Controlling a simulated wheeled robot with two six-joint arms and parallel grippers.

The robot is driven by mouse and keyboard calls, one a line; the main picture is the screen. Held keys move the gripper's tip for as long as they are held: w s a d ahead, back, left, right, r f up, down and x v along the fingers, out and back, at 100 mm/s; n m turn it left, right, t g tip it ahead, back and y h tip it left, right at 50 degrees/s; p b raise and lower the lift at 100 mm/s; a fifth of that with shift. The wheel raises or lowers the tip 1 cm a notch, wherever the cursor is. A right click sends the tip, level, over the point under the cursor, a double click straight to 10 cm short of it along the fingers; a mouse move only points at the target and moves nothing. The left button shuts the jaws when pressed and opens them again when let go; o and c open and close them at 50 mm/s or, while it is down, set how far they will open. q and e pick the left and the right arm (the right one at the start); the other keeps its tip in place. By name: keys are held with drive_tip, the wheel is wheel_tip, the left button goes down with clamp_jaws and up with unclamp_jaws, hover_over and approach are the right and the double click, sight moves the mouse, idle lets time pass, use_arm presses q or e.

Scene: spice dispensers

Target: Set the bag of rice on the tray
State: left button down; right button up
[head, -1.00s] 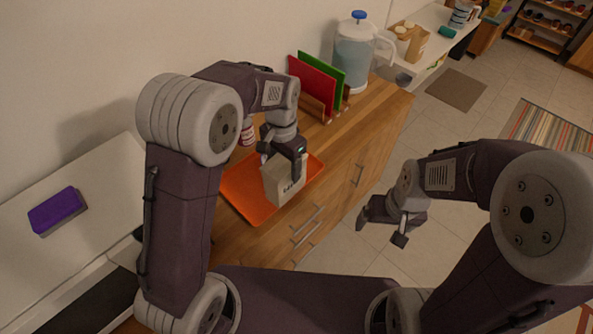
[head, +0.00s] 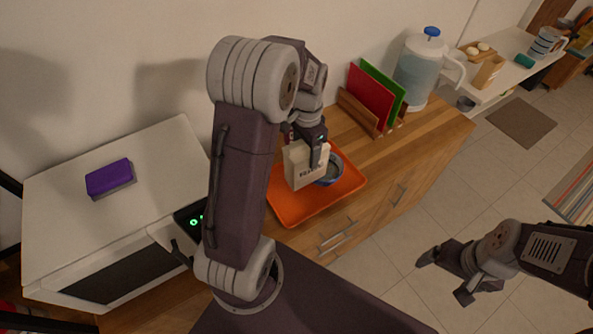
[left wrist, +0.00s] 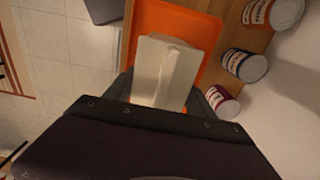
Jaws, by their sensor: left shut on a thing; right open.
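A blue bowl (head: 331,174) is on the tray, partly hidden by the bag. My right gripper (head: 447,273) is open and empty, away from the counter over the floor.
A rack with a red board (head: 370,96) and a green board (head: 384,87) stands behind the tray, beside a water jug (head: 417,70). A purple block (head: 109,177) lies on a white appliance (head: 70,222) at left.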

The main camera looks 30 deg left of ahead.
use_arm(q)
drive_tip(key=s+a+f+p, duration=0.1)
drive_tip(key=a+f+p, duration=0.1)
drive_tip(key=a+f, duration=0.7)
drive_tip(key=shift+a+f, duration=0.4)
drive_tip(key=shift+a, duration=0.05)
drive_tip(key=shift+c, duration=1.6)
unclamp_jaws()
drive_tip(key=shift+d+f, duration=0.1)
drive_tip(key=shift+f, duration=0.05)
